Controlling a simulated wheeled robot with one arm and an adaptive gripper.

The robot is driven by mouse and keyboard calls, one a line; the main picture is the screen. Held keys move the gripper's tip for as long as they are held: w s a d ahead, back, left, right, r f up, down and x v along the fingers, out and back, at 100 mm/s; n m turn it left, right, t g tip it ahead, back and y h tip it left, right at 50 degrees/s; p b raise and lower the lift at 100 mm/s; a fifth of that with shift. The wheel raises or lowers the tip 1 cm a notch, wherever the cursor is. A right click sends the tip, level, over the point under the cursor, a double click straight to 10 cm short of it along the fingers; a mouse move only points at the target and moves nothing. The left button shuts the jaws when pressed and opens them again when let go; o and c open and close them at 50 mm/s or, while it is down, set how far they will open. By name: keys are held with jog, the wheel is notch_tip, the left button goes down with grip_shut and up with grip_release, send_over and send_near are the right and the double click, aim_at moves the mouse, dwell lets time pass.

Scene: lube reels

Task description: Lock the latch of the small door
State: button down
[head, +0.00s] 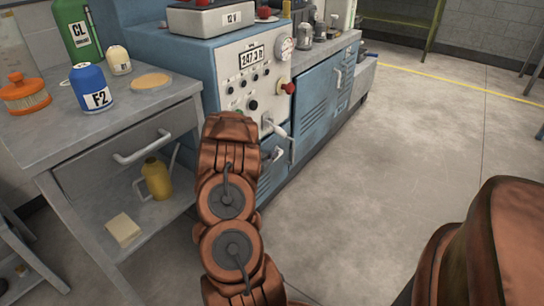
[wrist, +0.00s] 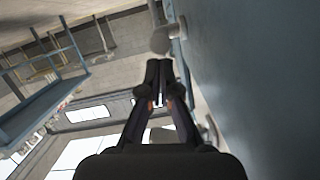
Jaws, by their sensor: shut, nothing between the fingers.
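The blue cabinet's small door (head: 270,180) is below the control panel in the head view, mostly behind my arm. A grey latch lever (head: 277,155) shows at its upper part, just right of my arm. In the wrist view a grey knob on a stem (wrist: 163,40) sticks out from the blue face at the right, just beyond the fingertips; I cannot tell surely whether it is the latch. My gripper (wrist: 159,66) is shut and empty, close beside the blue face. Its fingers are hidden behind my arm in the head view. Whether the door is fully closed is unclear.
A pale lever (head: 280,130) and red knob (head: 289,88) stick out from the control panel (head: 245,75). A larger blue door (head: 322,95) is to the right. A grey workbench (head: 130,118) with bottles stands at left. The floor (head: 400,150) at right is clear.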

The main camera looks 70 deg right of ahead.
jog(key=shift+f, duration=0.3)
jog(key=shift+a+f+h+p, duration=0.1)
jog(key=shift+f+h+p, duration=0.2)
jog(key=shift+f+h, duration=0.15)
dwell(0.5)
